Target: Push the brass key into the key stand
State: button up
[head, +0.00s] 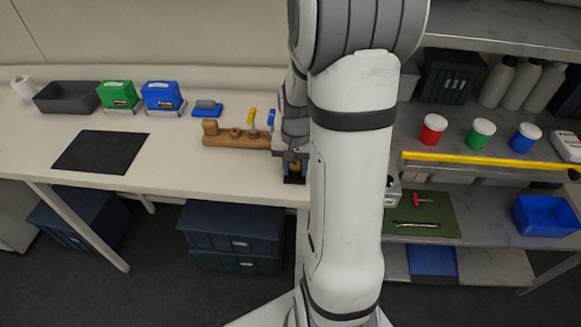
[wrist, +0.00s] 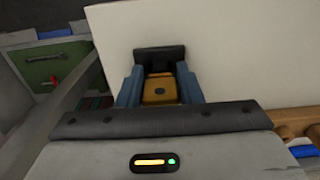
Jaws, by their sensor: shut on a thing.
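My gripper (wrist: 160,90) is shut on a brass-coloured block, which I take to be the brass key (wrist: 159,90); it sits between the two blue-grey fingers. In the head view the brass piece (head: 295,165) shows near the bench's right end, beside my arm. A dark block (wrist: 159,56) lies just beyond the fingertips in the wrist view; I cannot tell whether it touches the key. A wooden stand (head: 218,137) with upright yellow and blue pieces is left of my gripper. I cannot tell which of these two is the key stand. My arm hides part of the area.
On the bench are a blue-handled block (head: 207,109), blue box (head: 161,95), green box (head: 117,95), grey tray (head: 67,97) and black mat (head: 100,152). The shelf at right holds red, green and blue jars and a yellow bar (head: 480,161). The bench's front middle is clear.

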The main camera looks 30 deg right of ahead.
jog(key=shift+f, duration=0.1)
jog(key=o, duration=1.1)
notch_tip(320, 180, up, 8)
jog(key=shift+f, duration=0.1)
